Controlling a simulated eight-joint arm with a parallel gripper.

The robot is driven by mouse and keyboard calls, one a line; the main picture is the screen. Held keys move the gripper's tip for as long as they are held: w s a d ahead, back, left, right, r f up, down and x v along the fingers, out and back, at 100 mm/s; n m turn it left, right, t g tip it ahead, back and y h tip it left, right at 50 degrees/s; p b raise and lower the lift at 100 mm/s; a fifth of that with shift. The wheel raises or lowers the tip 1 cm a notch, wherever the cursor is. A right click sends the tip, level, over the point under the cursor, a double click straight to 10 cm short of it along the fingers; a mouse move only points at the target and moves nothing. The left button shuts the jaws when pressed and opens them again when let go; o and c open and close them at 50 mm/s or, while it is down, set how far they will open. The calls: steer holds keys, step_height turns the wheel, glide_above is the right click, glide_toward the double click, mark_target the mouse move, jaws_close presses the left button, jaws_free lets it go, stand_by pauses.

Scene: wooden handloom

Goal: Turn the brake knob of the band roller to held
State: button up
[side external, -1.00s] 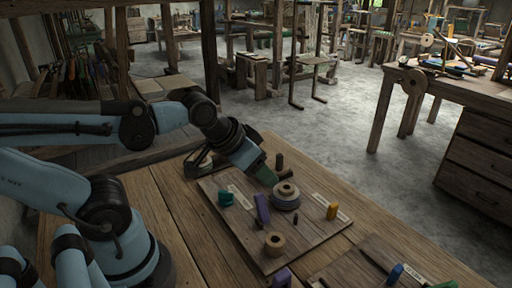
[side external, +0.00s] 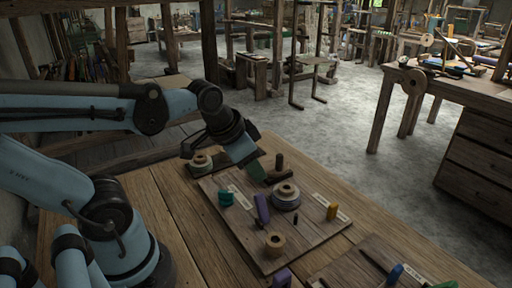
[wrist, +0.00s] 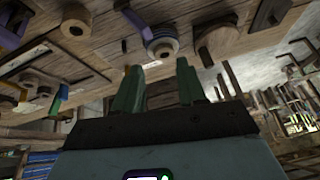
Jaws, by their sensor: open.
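A wooden board (side external: 240,240) on the bench carries a grey-sided roller (side external: 286,197) with a wooden hub, a teal knob (side external: 225,198), a purple lever-like knob (side external: 262,208) and a yellow knob (side external: 332,211). Pale labels lie beside some of them, too small to read, so I cannot tell which knob is the band roller's brake. My gripper (side external: 257,174) is above the board's back edge, just left of the grey roller and apart from the knobs. In the wrist view my gripper (wrist: 158,84) has its green fingers apart with nothing between them. A purple lever (wrist: 134,22) shows beyond them.
A second roller (side external: 201,163) sits at the back left on a dark base. Another board (side external: 350,272) with a blue knob (side external: 395,272) is at front right. Bare bench lies left of the board.

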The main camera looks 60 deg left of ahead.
mark_target(226, 191)
steer(key=s+a+m+g, duration=0.3)
steer(key=a+m+g, duration=0.3)
steer(key=a, duration=0.2)
steer(key=shift+w+a+f, duration=0.1)
steer(key=shift+f, duration=5.55)
jaws_close()
